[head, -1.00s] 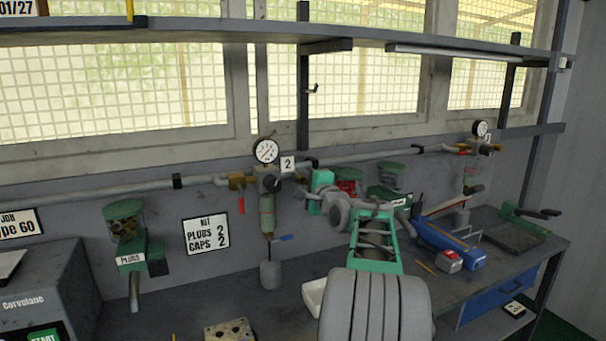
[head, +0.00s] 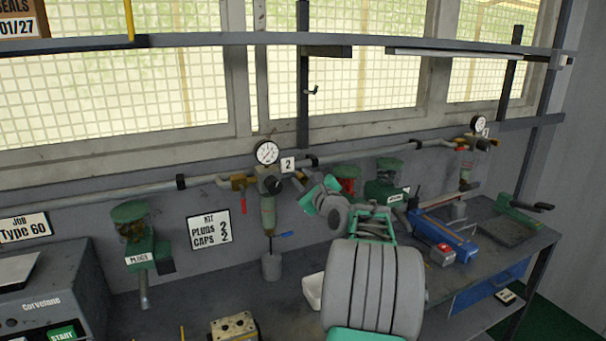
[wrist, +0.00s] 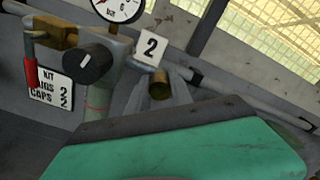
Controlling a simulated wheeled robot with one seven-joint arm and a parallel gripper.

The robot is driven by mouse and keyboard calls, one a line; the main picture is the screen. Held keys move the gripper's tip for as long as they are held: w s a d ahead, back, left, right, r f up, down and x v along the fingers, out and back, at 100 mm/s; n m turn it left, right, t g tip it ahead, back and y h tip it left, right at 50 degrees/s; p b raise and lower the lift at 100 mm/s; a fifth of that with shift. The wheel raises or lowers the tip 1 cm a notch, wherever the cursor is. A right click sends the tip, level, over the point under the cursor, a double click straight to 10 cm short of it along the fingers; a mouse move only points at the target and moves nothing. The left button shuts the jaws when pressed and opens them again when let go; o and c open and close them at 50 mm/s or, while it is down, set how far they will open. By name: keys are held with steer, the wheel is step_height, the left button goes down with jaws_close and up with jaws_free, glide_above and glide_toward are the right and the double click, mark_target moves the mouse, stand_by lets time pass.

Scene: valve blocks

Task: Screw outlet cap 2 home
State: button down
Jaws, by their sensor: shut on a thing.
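Outlet cap 2 is a small brass cylinder (wrist: 160,86) below the white "2" sign in the wrist view. It sits at the end of the grey outlet stub (wrist: 143,66), beside the black knob (wrist: 90,62). My gripper (wrist: 161,98) is shut on the cap, with its grey fingers on either side of it. My green wrist housing covers the lower part of that view. In the head view my gripper (head: 298,180) is at the outlet, right of the station's black knob, and the cap is too small to make out. How far the cap is seated cannot be told.
A pressure gauge (head: 267,153) and a red-handled valve (head: 243,203) are close by the outlet. Green dispensers (head: 135,240) stand left and behind my arm. A drilled block (head: 234,327) and a white tray (head: 313,290) are on the bench. A blue tool (head: 445,240) lies to the right.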

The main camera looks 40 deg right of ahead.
steer(key=shift+m, duration=0.4)
steer(key=c, duration=1.1)
jaws_free()
steer(key=shift+c, duration=0.2)
steer(key=b+v, duration=0.2)
steer(key=v, duration=0.6)
